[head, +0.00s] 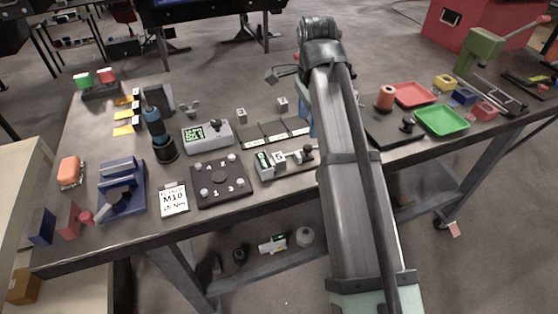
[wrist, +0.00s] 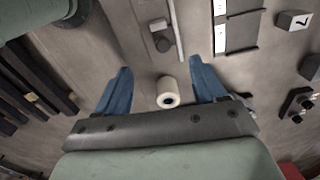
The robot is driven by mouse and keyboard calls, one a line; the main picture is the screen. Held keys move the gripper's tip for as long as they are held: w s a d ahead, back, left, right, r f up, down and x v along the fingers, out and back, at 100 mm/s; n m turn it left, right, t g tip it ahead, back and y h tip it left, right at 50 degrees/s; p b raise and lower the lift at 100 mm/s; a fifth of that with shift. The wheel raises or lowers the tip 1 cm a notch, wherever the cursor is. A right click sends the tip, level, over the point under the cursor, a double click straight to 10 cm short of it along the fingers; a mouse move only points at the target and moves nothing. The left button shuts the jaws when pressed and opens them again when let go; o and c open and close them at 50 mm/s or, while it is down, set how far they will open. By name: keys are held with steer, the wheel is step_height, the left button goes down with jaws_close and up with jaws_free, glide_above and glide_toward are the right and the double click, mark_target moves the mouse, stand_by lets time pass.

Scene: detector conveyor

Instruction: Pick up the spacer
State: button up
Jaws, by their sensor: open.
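The spacer appears to be the short cream cylinder (wrist: 168,92) with a dark hole in its end, seen in the wrist view. It lies on the grey surface in the gap between my gripper's two blue fingers (wrist: 160,66), with clear space on both sides. My gripper is open and holds nothing. I cannot tell how high the fingers are above the surface. In the head view my arm covers the spacer and most of the gripper; only a bit of blue finger (head: 309,122) shows beside the arm.
In the wrist view a metal bar with a knob (wrist: 161,38) lies beyond the spacer, and a numbered block (wrist: 292,21) stands at right. In the head view a grey detector box (head: 207,135), a green tray (head: 442,120) and a red tray (head: 415,94) stand on the table (head: 95,245).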

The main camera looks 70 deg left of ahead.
step_height(320, 180, up, 2)
glide_above(279, 157)
steer(key=n, duration=0.1)
steer(key=f, duration=0.8)
steer(key=shift+s+d, duration=0.15)
steer(key=shift+s, duration=0.2)
steer(key=shift+w+a+f, duration=0.1)
steer(key=shift+w+f, duration=0.1)
steer(key=shift+f, duration=1.2)
steer(key=shift+w+a+f, duration=0.1)
steer(key=shift+w+f, duration=0.05)
steer(key=shift+f, duration=1.2)
steer(key=c, duration=1.2)
